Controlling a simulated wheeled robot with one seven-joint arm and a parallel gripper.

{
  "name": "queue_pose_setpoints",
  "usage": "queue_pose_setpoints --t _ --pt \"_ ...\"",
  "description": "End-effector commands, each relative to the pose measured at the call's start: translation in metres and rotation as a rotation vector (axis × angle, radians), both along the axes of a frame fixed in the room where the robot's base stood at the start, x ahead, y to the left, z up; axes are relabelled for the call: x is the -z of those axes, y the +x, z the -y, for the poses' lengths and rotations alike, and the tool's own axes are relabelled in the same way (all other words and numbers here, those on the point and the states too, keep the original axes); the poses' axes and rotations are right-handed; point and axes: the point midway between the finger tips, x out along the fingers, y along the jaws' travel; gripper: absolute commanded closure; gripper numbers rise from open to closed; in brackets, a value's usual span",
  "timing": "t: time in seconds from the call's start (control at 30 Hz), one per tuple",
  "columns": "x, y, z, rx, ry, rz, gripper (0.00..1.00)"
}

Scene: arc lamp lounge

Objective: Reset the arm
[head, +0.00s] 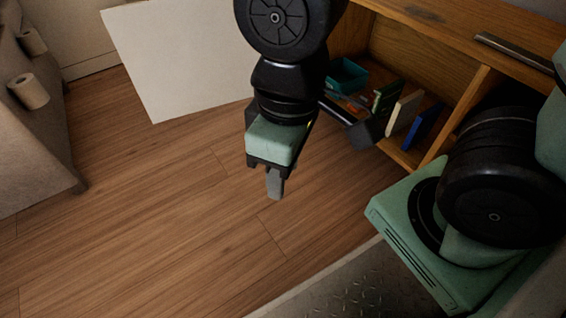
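My gripper (275,184) hangs at the end of my arm, pointing down over the wooden floor near the middle of the head view. Its pale green body shows above short grey fingers. The fingers are seen nearly edge-on and overlap, so the gap between them is hidden. I see no object held below them. My arm comes down from the top of the picture.
A wooden shelf unit (456,103) at the right holds a teal bin (346,75) and upright books, including a blue one (424,127). A white panel (180,60) is behind. A cloth-covered piece with paper-like rolls (29,91) stands left. The floor (150,220) is clear.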

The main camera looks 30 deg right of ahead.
Motion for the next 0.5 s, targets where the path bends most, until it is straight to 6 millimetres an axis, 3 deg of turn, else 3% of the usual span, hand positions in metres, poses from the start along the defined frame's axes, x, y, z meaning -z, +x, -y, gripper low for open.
queue_pose_setpoints --t 0.27,0.37,0.5 --pt "-0.009 0.001 -0.001 0.004 0.003 0.000 0.60" --pt "-0.025 0.001 -0.001 0.004 0.003 0.000 0.60" --pt "-0.062 0.001 -0.001 0.005 0.003 0.000 0.60"
